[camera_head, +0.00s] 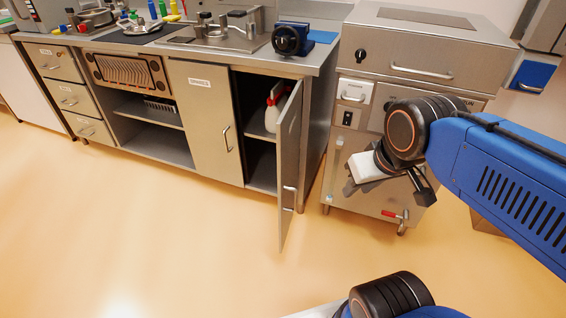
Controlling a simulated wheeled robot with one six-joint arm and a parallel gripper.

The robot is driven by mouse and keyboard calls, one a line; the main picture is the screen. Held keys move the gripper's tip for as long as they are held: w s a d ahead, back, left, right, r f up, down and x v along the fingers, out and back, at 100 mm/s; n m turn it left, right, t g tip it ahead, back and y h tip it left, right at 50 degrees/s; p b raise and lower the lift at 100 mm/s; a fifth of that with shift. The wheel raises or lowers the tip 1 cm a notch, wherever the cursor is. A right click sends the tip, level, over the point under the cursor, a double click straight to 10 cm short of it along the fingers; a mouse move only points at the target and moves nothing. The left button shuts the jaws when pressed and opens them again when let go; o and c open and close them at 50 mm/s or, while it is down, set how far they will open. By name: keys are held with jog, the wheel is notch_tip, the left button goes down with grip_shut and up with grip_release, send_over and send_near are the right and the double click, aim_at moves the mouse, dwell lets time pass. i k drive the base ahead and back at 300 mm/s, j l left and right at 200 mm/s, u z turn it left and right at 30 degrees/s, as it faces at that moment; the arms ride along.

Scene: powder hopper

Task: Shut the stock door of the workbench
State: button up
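The workbench (315,68) stands at the back left, with a steel front. Its right-hand cabinet door, which I take as the stock door (289,165), stands open, swung out toward me and seen nearly edge-on. Its handle (289,197) is low on the door; no label on it is readable. My gripper (372,182) is to the right of the door and apart from it, in front of the steel machine. A pale block shows at the gripper; whether it is part of it, and how the fingers stand, is unclear.
A red-and-white bottle (272,112) stands inside the open cabinet. The neighbouring door (203,125) is shut. The steel machine (430,55) stands right of the bench, with a red-handled valve (392,214) low down. The floor (190,240) before the bench is clear.

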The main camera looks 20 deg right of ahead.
aim_at(288, 124)
jog(key=i+l+u, duration=0.3)
jog(key=i+l, duration=0.4)
jog(key=k+l+u, duration=0.15)
jog(key=k, duration=0.35)
jog(key=k+l+u, duration=0.15)
jog(key=k, duration=0.35)
